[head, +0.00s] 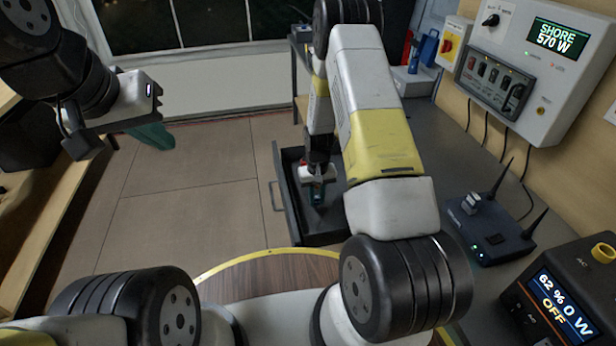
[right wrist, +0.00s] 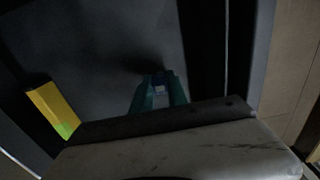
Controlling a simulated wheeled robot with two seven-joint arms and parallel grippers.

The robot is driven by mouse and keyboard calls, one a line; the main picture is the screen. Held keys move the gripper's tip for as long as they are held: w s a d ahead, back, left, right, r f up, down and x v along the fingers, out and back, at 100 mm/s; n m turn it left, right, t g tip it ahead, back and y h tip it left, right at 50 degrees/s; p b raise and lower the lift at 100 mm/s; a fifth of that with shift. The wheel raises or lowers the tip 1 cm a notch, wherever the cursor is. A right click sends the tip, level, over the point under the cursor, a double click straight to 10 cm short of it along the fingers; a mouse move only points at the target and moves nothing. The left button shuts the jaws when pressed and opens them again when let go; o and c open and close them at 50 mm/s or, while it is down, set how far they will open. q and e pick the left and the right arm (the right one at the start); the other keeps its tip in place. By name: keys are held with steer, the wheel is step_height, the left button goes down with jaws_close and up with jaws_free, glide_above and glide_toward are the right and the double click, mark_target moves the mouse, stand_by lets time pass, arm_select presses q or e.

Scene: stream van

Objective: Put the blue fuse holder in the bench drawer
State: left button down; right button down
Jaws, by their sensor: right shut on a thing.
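The bench drawer (head: 279,192) is pulled open below the grey bench top, and its dark inside shows. My right gripper (head: 317,194) points down inside the drawer's outline in the head view. In the right wrist view its teal fingers (right wrist: 158,92) are shut on a small blue and pale piece, the blue fuse holder (right wrist: 158,80), mostly hidden between them. The dark drawer floor lies behind it; I cannot tell whether the holder touches it. My left gripper (head: 153,136) hangs over the floor at the left, far from the drawer, its teal fingers seen edge-on, with nothing visible in them.
A yellow block with a green end (right wrist: 52,108) shows beside the gripper in the right wrist view. A router with antennas (head: 490,232) and a power unit (head: 565,300) stand on the bench at right. A wall panel (head: 535,65) hangs above. The floor left of the drawer is clear.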

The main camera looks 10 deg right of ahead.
steer(key=shift+f, duration=0.15)
steer(key=c, duration=1.3)
jaws_free()
